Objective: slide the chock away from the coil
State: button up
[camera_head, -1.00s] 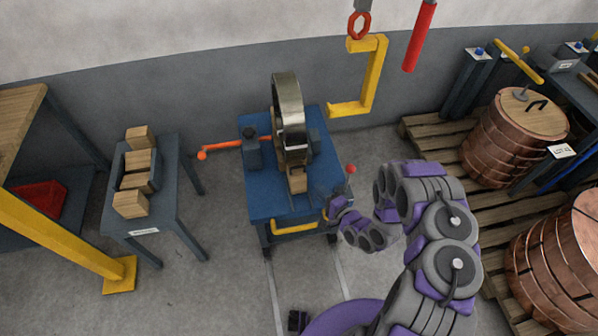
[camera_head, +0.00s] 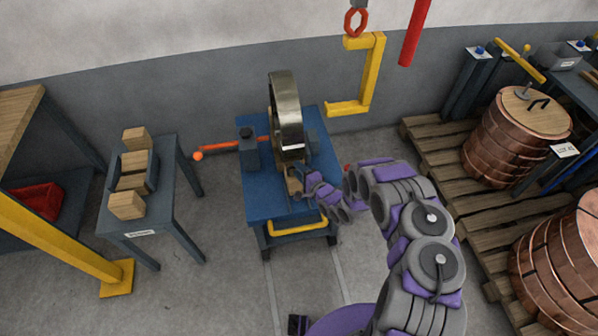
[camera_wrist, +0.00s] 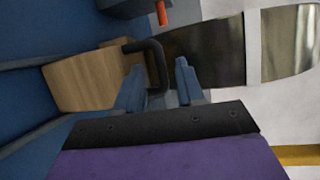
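The coil (camera_head: 287,115), a shiny steel ring, stands upright on the blue cart (camera_head: 262,203). The wooden chock (camera_head: 292,182) is at the coil's near foot, partly hidden by my gripper in the head view. In the wrist view the chock (camera_wrist: 85,80) lies at left with a black bar handle (camera_wrist: 157,65), close beside the coil's shiny band (camera_wrist: 205,60). My gripper (camera_wrist: 158,88) is open, its two blue-grey fingers on either side of the handle's end, with gaps visible. In the head view my gripper (camera_head: 303,187) is over the cart's near right part.
An orange-tipped bar (camera_head: 215,149) sticks out left of the cart. A yellow C-hook (camera_head: 369,75) hangs behind at right. A small table (camera_head: 150,215) with wooden blocks stands left. Copper coils (camera_head: 508,145) sit on pallets at right. Floor in front is clear.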

jog(key=shift+a, duration=0.35)
jog(key=c, duration=0.6)
grip_shut()
jog(key=shift+d, duration=0.15)
jog(key=shift+s+d, duration=0.1)
